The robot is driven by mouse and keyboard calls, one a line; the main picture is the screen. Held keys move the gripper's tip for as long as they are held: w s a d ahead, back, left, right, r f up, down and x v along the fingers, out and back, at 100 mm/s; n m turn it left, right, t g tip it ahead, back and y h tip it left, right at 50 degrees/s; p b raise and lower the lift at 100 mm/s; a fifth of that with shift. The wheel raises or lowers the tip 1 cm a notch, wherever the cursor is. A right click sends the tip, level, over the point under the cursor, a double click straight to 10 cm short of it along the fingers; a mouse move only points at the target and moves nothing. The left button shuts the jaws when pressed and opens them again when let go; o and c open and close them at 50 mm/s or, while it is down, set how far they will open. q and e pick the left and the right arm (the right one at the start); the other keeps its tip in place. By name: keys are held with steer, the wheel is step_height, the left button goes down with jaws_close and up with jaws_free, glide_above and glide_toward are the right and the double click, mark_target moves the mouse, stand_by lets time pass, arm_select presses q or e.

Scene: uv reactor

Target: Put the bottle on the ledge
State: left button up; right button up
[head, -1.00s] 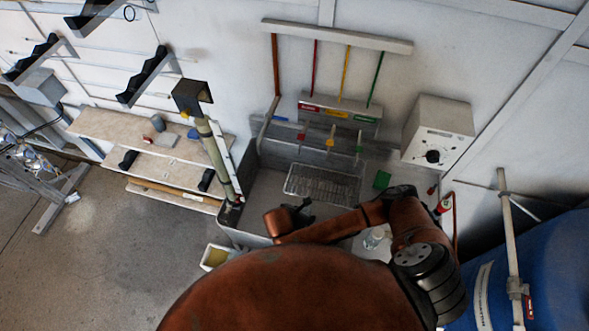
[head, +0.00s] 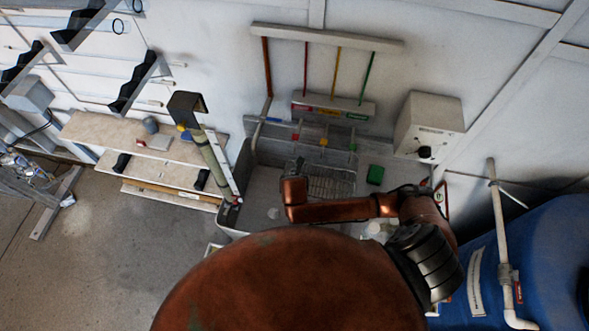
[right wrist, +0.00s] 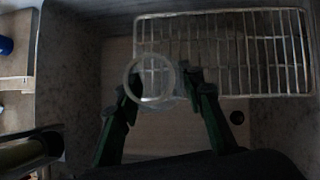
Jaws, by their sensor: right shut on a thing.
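In the right wrist view, my right gripper (right wrist: 163,84) is shut on a clear bottle (right wrist: 150,62), whose round rim faces the camera between the dark green fingers. The bottle is over the grey basin, overlapping the left part of the wire rack in that view. In the head view, my right arm reaches left across the basin, and its links hide most of the gripper and the held bottle. A pale ledge (head: 398,176) runs along the basin's right side below the white box. I cannot tell if this is the task's ledge. My left gripper is not in view.
The wire rack (head: 330,187) lies in the basin. A green block (head: 375,175) sits right of it. A small whitish object (head: 373,229) is partly hidden by my arm. A control box (head: 430,125) hangs on the wall. A blue tank (head: 545,250) stands at right.

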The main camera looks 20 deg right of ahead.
mark_target(294, 172)
steer(key=w+d, duration=0.1)
steer(key=w, duration=0.2)
steer(key=w+d, duration=0.1)
steer(key=w, duration=0.1)
steer(key=shift+w+d+p, duration=0.25)
steer(key=shift+d+p, duration=0.05)
steer(key=shift+d, duration=0.05)
steer(key=shift+f, duration=1.8)
steer(key=o, duration=1.1)
steer(key=v, duration=1.2)
steer(key=shift+w, duration=0.1)
